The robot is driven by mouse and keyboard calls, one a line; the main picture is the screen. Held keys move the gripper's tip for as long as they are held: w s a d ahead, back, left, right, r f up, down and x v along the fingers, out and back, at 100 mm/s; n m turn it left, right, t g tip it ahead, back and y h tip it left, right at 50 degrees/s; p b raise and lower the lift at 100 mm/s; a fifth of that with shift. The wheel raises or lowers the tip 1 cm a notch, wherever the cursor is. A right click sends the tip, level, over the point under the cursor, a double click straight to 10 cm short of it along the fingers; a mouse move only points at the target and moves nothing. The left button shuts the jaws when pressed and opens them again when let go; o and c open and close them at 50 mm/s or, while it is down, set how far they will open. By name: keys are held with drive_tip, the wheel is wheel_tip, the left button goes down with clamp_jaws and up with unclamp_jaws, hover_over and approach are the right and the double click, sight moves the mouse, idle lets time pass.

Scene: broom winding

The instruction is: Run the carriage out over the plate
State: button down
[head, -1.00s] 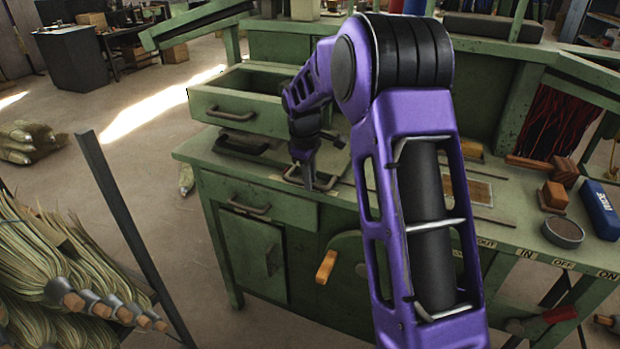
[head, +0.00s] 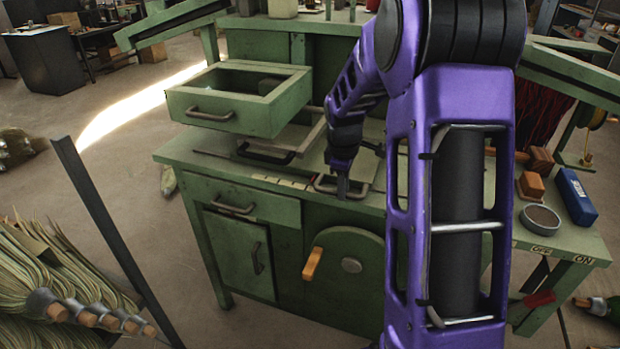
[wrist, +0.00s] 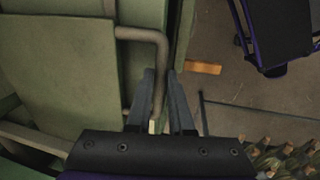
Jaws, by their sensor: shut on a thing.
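The carriage (head: 304,141) is a low greenish frame on the green workbench, partly under the raised drawer. A black grip (head: 265,155) shows at its left part. My gripper (head: 343,192) points down and is shut on the metal bar handle (head: 325,187) at the bench's front edge. In the wrist view the fingers (wrist: 161,100) stand on either side of the bent metal handle (wrist: 158,55). My own purple arm hides the bench top to the right, and I cannot make out the plate behind it.
An open green drawer (head: 250,100) overhangs the bench's left part. An orange crank handle (head: 313,263) sticks out below the top. A blue box (head: 576,196), round tin (head: 541,217) and wooden block (head: 531,186) stand at right. Broom bundles (head: 50,275) and a dark post (head: 100,220) are at left.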

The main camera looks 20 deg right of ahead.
drive_tip(key=s+d+p, duration=0.2)
drive_tip(key=s+d, duration=0.7)
drive_tip(key=d, duration=0.3)
drive_tip(key=s+d+p, duration=0.3)
drive_tip(key=s+d, duration=0.6)
drive_tip(key=d, duration=0.3)
drive_tip(key=shift+d, duration=0.25)
drive_tip(key=c, duration=0.9)
unclamp_jaws()
drive_tip(key=shift+d, duration=0.1)
drive_tip(key=shift+c, duration=0.2)
drive_tip(key=shift+o, duration=0.7)
wheel_tip(320, 180, up, 17)
drive_tip(key=s+a+p, duration=0.1)
drive_tip(key=s+a, duration=0.1)
drive_tip(key=shift+s, duration=0.25)
